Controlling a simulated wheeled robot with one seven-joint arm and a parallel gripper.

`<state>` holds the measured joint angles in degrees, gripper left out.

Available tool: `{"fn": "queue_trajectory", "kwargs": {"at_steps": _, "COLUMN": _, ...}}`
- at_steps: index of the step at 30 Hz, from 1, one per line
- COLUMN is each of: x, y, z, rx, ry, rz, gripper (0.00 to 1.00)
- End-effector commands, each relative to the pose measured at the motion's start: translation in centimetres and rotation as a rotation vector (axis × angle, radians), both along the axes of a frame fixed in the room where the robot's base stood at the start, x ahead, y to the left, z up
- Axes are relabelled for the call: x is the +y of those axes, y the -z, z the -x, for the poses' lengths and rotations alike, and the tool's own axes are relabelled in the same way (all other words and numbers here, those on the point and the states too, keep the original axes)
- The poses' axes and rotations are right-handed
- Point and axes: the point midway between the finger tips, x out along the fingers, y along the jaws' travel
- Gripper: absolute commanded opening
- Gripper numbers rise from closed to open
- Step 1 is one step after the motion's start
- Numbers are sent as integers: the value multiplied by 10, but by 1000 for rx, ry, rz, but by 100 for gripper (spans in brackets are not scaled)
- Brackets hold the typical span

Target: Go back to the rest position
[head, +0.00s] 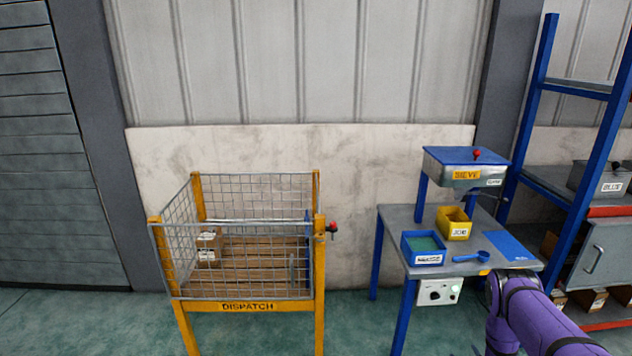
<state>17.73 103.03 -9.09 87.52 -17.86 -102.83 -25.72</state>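Part of my purple arm (540,318) shows at the bottom right, in front of the work table (395,222). My gripper cannot be made out in the head view, so what it holds is not shown. On the table stand a blue bin (423,258) with greenish contents and a yellow bin (453,231) labelled JOB. A blue scoop (471,257) lies beside them, left of a blue mat (510,246). A sieve box (466,174) with a blue top and a red knob stands raised behind them.
A yellow mesh DISPATCH cage (248,306) stands left of the table, with small cartons (208,246) inside. A blue-framed shelf (537,110) with a grey bin marked BLUE (603,184) stands at right. Green floor (347,325) is clear between cage and table.

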Motion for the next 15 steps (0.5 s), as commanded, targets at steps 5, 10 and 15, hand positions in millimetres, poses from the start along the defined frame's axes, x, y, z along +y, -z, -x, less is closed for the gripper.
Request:
{"fn": "queue_trajectory", "kwargs": {"at_steps": 5, "x": -2, "y": -8, "z": -9, "rx": 6, "ry": 3, "rz": 1, "gripper": 68}}
{"fn": "queue_trajectory", "kwargs": {"at_steps": 10, "x": -4, "y": -20, "z": -23, "rx": 22, "ry": 10, "rz": 2, "gripper": 68}}
{"fn": "queue_trajectory", "kwargs": {"at_steps": 15, "x": -8, "y": -39, "z": -41, "rx": 43, "ry": 18, "rz": 1, "gripper": 68}}
